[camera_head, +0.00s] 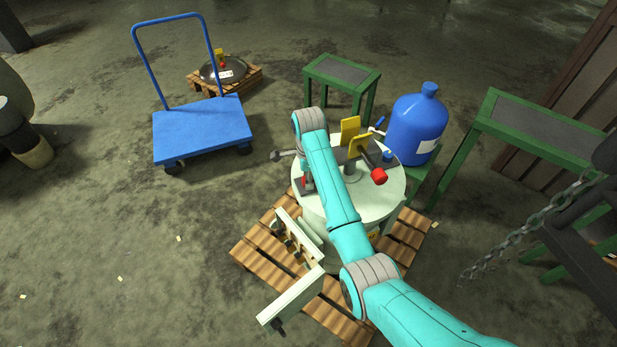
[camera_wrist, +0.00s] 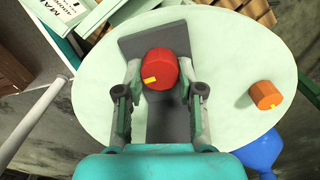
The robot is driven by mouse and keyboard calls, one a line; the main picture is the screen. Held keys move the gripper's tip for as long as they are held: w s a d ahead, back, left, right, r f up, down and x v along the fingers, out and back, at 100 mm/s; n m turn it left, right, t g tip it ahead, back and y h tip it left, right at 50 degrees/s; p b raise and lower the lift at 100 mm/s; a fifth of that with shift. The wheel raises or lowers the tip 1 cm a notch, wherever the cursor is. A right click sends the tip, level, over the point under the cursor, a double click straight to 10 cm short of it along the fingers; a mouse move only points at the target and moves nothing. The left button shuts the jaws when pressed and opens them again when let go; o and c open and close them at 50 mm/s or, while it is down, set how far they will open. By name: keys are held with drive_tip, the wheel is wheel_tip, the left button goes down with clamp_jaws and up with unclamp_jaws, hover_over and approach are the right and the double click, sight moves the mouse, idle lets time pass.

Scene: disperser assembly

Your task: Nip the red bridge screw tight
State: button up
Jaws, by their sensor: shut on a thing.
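The red bridge screw (camera_wrist: 160,64) is a faceted red knob with a small yellow mark, seen from above in the wrist view. It sits over a dark grey bridge plate (camera_wrist: 150,45) on a pale round lid (camera_wrist: 225,60). My gripper (camera_wrist: 160,76) has one finger on each side of the red knob and is shut on it. In the head view only a bit of red (camera_head: 306,183) shows at the left of the lid (camera_head: 385,198); my arm hides most of my gripper there.
An orange knob (camera_wrist: 266,95) stands on the lid. Yellow plates (camera_head: 350,130) and a red-ended lever (camera_head: 379,176) rise near my arm. A blue bottle (camera_head: 414,130) stands behind. The vessel is on a wooden pallet (camera_head: 252,255). A blue cart (camera_head: 200,130) stands at left.

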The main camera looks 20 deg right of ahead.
idle(0.3)
drive_tip(key=o, duration=1.1)
drive_tip(key=shift+o, duration=0.2)
